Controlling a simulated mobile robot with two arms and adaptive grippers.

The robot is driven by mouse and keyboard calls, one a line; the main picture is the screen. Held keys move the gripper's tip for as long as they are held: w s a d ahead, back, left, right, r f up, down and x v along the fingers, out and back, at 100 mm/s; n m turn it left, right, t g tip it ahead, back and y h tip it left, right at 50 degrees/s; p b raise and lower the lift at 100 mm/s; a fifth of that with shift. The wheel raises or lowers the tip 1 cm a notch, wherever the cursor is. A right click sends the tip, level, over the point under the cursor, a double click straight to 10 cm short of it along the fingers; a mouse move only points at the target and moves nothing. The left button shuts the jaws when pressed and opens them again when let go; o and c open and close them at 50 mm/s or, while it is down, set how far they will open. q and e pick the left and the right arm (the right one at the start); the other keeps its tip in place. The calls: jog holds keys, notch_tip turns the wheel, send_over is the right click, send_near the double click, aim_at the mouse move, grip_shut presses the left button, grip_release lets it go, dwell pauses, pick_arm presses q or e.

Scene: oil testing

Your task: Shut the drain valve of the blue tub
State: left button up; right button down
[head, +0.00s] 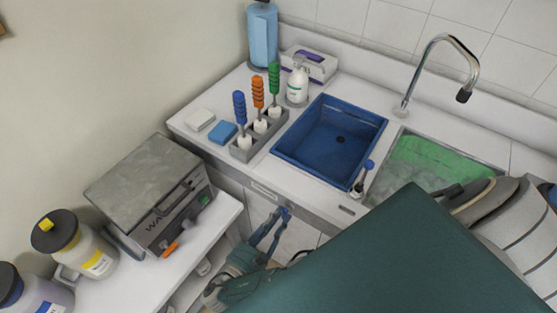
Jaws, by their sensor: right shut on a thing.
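The blue tub (319,159) is set into the white counter, with a dark drain hole in its floor. My right gripper (279,216) is in front of the cabinet, below the counter edge and the tub. Its two teal fingers come together at their tips on a small blue handle (287,210), which I take to be the drain valve's. The fingers cover much of it, so I cannot tell which way it is turned. My left gripper is not in view.
A small fitting with a blue knob (368,164) stands at the tub's right edge. A sink (434,153) with green contents and a tap (440,42) are to the right. A rack of coloured handles (267,139) stands to the left. My own teal body hides the lower right.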

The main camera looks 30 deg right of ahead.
jog(key=m, duration=0.4)
jog(key=shift+s+d, duration=0.1)
jog(key=shift+d, duration=0.05)
jog(key=m, duration=0.4)
jog(key=shift+s+m+b, duration=0.15)
jog(key=shift+m+b, duration=0.15)
jog(key=shift+b, duration=0.1)
jog(key=m+b, duration=0.1)
jog(key=m, duration=0.3)
jog(key=shift+s+d+m, duration=0.1)
jog(key=shift+m, duration=0.2)
jog(key=shift+m+b, duration=1.15)
jog(key=shift+m, duration=0.95)
jog(key=c, duration=1.5)
grip_release()
jog(key=shift+d, duration=0.1)
jog(key=shift+c, duration=0.2)
jog(key=shift+s+r, duration=0.1)
